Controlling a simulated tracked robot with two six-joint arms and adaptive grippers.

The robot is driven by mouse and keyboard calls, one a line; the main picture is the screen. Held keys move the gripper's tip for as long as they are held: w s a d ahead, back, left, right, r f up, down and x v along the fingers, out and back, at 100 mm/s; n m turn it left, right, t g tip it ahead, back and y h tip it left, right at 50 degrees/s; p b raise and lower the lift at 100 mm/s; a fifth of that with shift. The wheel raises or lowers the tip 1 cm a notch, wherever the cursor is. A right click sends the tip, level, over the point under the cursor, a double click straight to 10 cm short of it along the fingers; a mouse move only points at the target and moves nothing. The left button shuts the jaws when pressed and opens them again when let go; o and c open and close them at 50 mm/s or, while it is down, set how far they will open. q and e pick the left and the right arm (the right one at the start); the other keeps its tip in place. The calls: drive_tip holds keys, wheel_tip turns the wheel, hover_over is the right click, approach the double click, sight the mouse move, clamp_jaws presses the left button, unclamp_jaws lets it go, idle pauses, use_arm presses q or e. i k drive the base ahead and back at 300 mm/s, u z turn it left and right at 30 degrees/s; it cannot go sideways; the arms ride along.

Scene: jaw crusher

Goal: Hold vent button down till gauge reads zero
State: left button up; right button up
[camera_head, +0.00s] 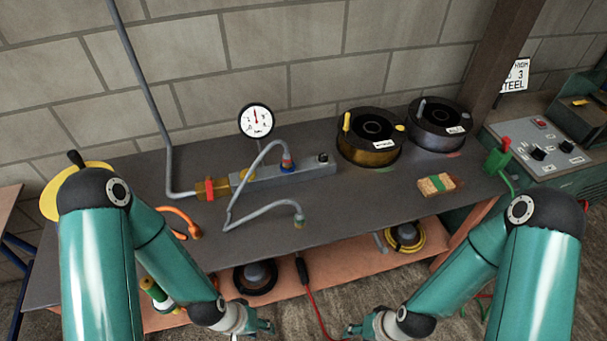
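The gauge (255,121) has a round white face with a red needle pointing roughly straight up. It stands behind a grey manifold block (300,177) on the dark bench top. A small black button (322,158) sits on top of the block near its right end; I take it for the vent button. My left gripper (265,326) is low in front of the bench, well away from the button, touching nothing I can see. My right gripper (352,330) is at the bottom edge, partly cut off. The finger opening of both is too small to tell.
A grey hose (262,208) loops from the block over the bench (340,212). A red valve handle (210,188) is at the block's left. The front middle is clear.

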sight(322, 157)
drive_tip(key=z, duration=1)
drive_tip(key=k, duration=0.45)
drive_tip(key=u, duration=1.05)
drive_tip(key=i, duration=0.7)
drive_tip(key=u, duration=0.15)
